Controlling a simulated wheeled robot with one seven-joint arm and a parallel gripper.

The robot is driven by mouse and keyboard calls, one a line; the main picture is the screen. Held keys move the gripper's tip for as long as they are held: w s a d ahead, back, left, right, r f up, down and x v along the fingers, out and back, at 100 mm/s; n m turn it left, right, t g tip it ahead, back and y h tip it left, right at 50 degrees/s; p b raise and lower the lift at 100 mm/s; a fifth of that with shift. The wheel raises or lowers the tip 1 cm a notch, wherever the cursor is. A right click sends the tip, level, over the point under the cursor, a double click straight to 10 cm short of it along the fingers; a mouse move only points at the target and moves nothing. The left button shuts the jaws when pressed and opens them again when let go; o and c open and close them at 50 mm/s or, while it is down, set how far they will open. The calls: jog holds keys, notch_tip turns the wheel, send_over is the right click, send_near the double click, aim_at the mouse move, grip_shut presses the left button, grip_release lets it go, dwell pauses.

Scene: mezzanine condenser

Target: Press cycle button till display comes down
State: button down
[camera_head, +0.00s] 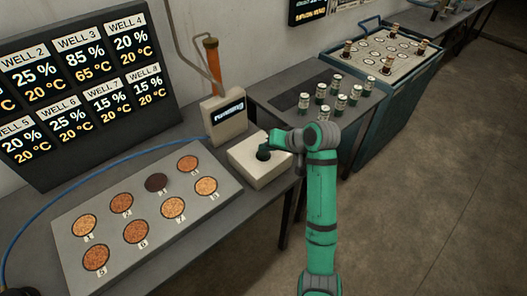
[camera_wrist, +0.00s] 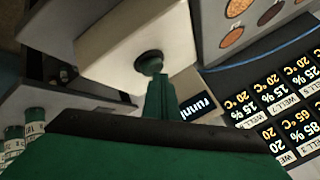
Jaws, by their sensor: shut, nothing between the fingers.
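The cycle button, a dark round button, sits on a pale box (camera_head: 249,174); in the head view my gripper (camera_head: 263,154) covers it. In the wrist view the dark button (camera_wrist: 149,61) shows on the pale box (camera_wrist: 130,40), with the shut fingertips of my gripper (camera_wrist: 158,80) at or very near it. I cannot tell whether they press it. A small display (camera_head: 229,112) on a pale stand behind the box reads what looks like "running". A large dark display (camera_head: 75,95) lists wells with percentages and temperatures, several at 20 °C and WELL 3 at 85 % and 65 °C.
A grey plate (camera_head: 75,243) with several round wells of grains lies left of the box. Several small jars (camera_head: 340,103) stand on the table to the right. A blue-green crate (camera_head: 397,92) stands farther right. A blue cable (camera_head: 100,168) runs behind the plate.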

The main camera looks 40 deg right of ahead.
aim_at(266, 154)
jog(key=shift+r, duration=0.7)
jog(key=shift+r, duration=0.1)
jog(key=shift+r, duration=2.4)
